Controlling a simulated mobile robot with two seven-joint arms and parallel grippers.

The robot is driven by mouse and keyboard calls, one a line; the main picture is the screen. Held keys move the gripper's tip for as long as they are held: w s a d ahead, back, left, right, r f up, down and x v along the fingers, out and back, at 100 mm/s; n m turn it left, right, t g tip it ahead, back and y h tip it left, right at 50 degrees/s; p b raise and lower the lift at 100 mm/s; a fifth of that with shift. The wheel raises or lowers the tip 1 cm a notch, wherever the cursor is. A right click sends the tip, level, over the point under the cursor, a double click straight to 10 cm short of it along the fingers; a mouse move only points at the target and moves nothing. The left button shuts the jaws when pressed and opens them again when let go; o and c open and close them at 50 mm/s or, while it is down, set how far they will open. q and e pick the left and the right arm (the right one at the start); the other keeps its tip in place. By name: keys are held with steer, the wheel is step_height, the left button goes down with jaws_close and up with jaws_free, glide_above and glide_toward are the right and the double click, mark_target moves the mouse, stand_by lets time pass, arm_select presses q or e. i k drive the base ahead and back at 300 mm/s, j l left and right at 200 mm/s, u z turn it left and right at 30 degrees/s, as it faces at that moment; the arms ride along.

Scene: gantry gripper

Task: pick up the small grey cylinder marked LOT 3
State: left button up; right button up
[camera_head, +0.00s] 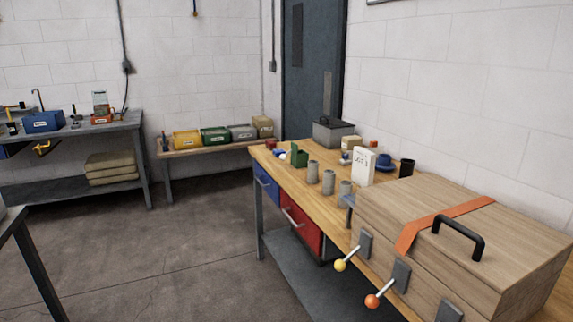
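Three small grey cylinders stand upright in a slanting row on the wooden workbench (289,180): the back one (313,171), the middle one (328,182) and the front one (345,189). I cannot read any marking on them. A white card (364,167) stands just behind and right of the front cylinder, and its lettering appears to read LOT 3. Neither of my grippers shows in the head view.
A large wooden case (470,230) with an orange strap and black handle fills the bench's near right. Yellow-knobbed (340,265) and red-orange-knobbed (372,301) levers jut from its front. A green holder (299,157), grey toolbox (333,131) and black cup (406,168) stand nearby.

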mark_target(313, 174)
steer(key=i+j+u, duration=0.25)
steer(key=i, duration=0.45)
steer(key=i+u, duration=0.2)
steer(key=i, duration=0.5)
steer(key=i+z, duration=0.25)
steer(key=z, duration=0.2)
steer(key=i+z, duration=0.25)
steer(key=z, duration=0.2)
steer(key=i+j+z, duration=0.1)
steer(key=i+z, duration=0.15)
steer(key=z, duration=0.25)
steer(key=i+j+z, duration=0.2)
steer(key=z, duration=0.25)
